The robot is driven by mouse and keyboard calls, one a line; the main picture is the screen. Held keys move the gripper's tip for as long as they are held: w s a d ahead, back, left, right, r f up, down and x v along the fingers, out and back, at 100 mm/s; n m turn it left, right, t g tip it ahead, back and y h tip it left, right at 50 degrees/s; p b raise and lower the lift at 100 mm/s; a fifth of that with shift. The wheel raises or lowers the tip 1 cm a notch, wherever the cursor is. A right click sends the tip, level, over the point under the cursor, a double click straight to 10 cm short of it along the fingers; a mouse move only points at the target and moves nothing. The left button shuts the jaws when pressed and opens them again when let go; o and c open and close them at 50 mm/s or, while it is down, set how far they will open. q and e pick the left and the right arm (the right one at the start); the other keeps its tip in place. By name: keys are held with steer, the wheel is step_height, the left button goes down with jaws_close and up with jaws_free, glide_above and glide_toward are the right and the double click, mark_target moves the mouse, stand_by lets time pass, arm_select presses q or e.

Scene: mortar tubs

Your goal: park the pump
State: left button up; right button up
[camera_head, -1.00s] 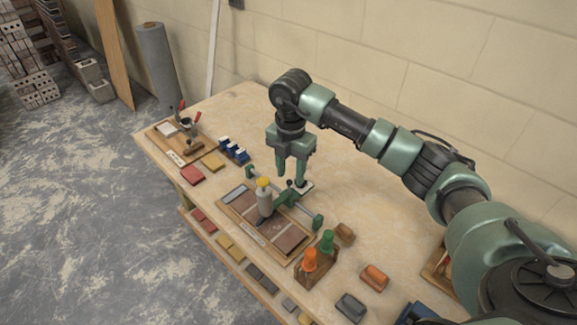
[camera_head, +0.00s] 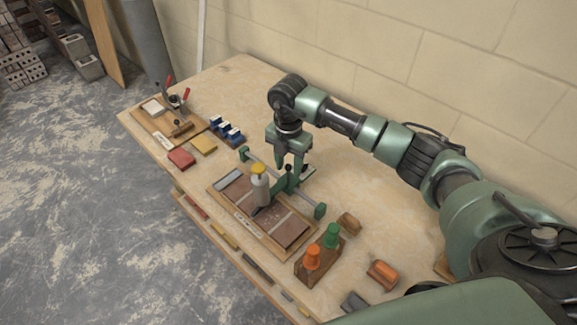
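No part is labelled as the pump, so I cannot tell for sure which thing it is. A grey bottle with a yellow top (camera_head: 261,187) stands upright on the wooden tray with brown panels (camera_head: 245,224). Beside it a green carriage with a black knob (camera_head: 291,182) sits on a green rail across the tray. My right gripper (camera_head: 289,166) points down at the carriage, its fingers apart on either side of the knob. Whether they touch it cannot be told. My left gripper is out of view.
A wooden block holds an orange and a green peg (camera_head: 318,263) at the front. A tray with red-handled tools (camera_head: 166,120), blue blocks (camera_head: 226,130) and red and yellow pads (camera_head: 182,158) lie left. An orange-topped block (camera_head: 383,274) lies front right. The table's back is clear.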

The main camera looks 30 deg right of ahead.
steer(key=shift+w+d+f, duration=0.1)
steer(key=shift+w+f, duration=0.1)
steer(key=shift+f, duration=0.95)
steer(key=shift+s+r, duration=0.1)
jaws_close()
stand_by(0.4)
